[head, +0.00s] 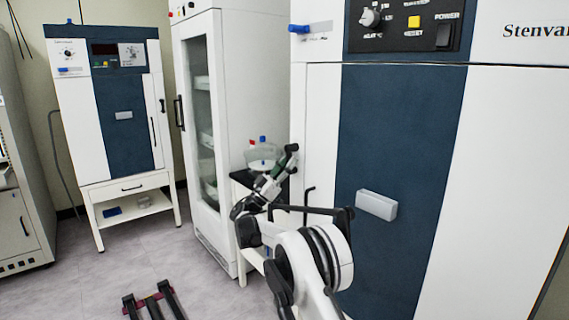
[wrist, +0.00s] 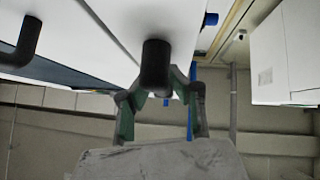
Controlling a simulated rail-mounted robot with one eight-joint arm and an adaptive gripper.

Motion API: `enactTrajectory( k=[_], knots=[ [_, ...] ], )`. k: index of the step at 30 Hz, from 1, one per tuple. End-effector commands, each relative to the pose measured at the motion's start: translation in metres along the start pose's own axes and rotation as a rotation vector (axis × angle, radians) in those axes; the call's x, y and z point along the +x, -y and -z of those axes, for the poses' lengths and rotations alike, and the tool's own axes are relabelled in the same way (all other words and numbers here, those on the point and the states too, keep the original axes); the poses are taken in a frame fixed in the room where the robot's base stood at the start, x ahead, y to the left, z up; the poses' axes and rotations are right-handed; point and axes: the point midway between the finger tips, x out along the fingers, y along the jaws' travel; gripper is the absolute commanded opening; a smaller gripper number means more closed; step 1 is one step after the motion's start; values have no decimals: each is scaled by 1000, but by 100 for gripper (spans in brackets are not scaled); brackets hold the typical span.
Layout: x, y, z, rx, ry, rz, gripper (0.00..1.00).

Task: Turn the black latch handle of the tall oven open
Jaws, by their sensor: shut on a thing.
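The tall oven (head: 490,180) is the large white and dark-blue cabinet filling the right of the head view. My gripper (head: 279,167) is at its left edge in the head view, beyond my arm. In the wrist view, the black latch handle (wrist: 155,63) juts down from a white panel. The green-padded fingers of my gripper (wrist: 158,93) are shut on its lower end, one on each side. In the head view a dark piece (head: 291,150) at the fingertips appears to be this handle. My fingers hide part of it.
A second black handle (wrist: 30,42) shows at the wrist view's left. A smaller white-blue oven (head: 125,120) is at the back left. The floor (head: 140,258) between is mostly clear.

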Motion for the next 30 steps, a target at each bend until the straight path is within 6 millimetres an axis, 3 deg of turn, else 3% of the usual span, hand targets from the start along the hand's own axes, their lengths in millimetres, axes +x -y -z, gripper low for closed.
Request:
enactTrajectory(
  k=[8,9,13,23,30],
  knots=[
    [-1,1,2,2,-2,2,0],
    [-1,1,2,2,-2,2,19],
    [-1,1,2,2,-1,2,36],
    [-4,0,1,1,-1,1,36],
    [-38,1,1,3,0,2,36]
  ],
)
